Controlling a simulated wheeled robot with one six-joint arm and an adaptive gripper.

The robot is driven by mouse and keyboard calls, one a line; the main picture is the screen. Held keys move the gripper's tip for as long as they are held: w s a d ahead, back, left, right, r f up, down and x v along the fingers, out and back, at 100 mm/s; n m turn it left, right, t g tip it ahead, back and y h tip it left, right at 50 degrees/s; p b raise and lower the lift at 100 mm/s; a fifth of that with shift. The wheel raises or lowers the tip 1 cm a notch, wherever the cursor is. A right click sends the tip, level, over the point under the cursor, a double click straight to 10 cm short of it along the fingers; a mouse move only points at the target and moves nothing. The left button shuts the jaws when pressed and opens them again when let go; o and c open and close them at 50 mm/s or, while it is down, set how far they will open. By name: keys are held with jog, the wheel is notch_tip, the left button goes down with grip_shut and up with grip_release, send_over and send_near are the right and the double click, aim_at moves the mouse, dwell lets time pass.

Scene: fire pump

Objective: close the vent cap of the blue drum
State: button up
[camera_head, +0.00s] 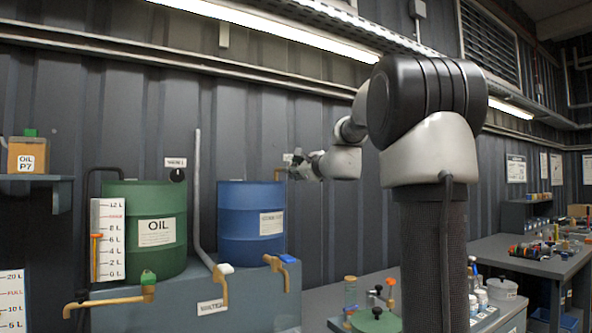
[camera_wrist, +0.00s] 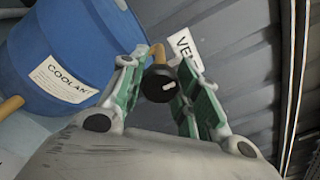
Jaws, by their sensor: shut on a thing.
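The blue drum (camera_head: 237,225) stands on a grey bench in the head view. It also shows at upper left in the wrist view (camera_wrist: 75,45), with a COOLANT label. The vent cap (camera_wrist: 157,85) is a round black knob with a short white mark, at the end of a brass-coloured pipe (camera_wrist: 157,53) beside the drum. My gripper (camera_head: 299,168) is at the upper right of the drum. In the wrist view my gripper (camera_wrist: 160,77) has its green-padded fingers on both sides of the cap, shut on it. In the head view the gripper hides the cap.
A green OIL drum (camera_head: 145,225) stands left of the blue one, with another black knob (camera_head: 178,175) on the wall above. A grey pipe (camera_head: 198,195) rises between the drums. A white VENT label (camera_wrist: 186,48) is on the corrugated wall right behind the cap.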

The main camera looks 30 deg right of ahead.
jog(key=o, duration=1.1)
jog(key=shift+c, duration=0.2)
jog(key=s, duration=1.2)
jog(key=shift+d, duration=0.2)
